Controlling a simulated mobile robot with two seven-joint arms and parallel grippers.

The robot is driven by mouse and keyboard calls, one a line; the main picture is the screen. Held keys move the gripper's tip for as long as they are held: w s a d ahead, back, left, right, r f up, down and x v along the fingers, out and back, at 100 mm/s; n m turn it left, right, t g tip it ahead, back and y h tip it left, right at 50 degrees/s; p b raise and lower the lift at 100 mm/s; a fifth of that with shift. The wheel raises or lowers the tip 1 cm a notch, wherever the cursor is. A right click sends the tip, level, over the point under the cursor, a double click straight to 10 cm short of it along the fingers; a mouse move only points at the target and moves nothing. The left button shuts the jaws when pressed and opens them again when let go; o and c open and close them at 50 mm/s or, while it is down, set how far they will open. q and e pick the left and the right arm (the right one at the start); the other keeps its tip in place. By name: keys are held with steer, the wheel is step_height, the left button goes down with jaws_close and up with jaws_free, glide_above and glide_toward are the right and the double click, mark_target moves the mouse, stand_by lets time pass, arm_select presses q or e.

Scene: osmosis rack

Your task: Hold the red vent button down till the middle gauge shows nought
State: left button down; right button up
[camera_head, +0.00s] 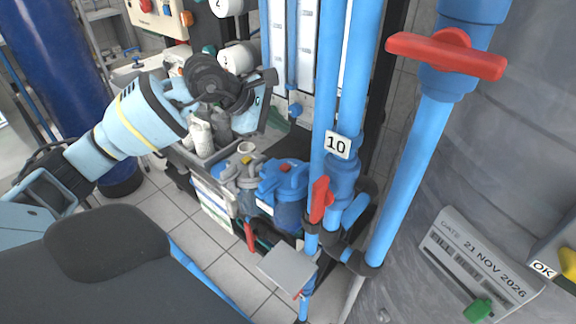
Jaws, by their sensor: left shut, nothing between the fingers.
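A small red button (285,168) sits on top of a blue filter housing (291,185) low in the middle of the head view. I take it to be the vent button; nothing touches it. My left arm comes in from the left, and my left gripper (266,80) is at its end, above and left of the housing. The gripper is shut and empty, apart from the button. Its dark wrist hides part of the rack behind it. I cannot make out any gauge face, so the middle gauge's reading is not visible. My right gripper is not in view.
Blue pipes with a tag marked 10 (337,145) rise just right of the housing. Red valve handles (321,199) stick out, with a larger one (447,54) at upper right. A grey-topped housing (243,178) stands left of the blue one. Tiled floor (215,265) is free below.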

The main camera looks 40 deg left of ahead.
mark_target(281, 168)
arm_select(q)
steer(key=shift+f, duration=0.1)
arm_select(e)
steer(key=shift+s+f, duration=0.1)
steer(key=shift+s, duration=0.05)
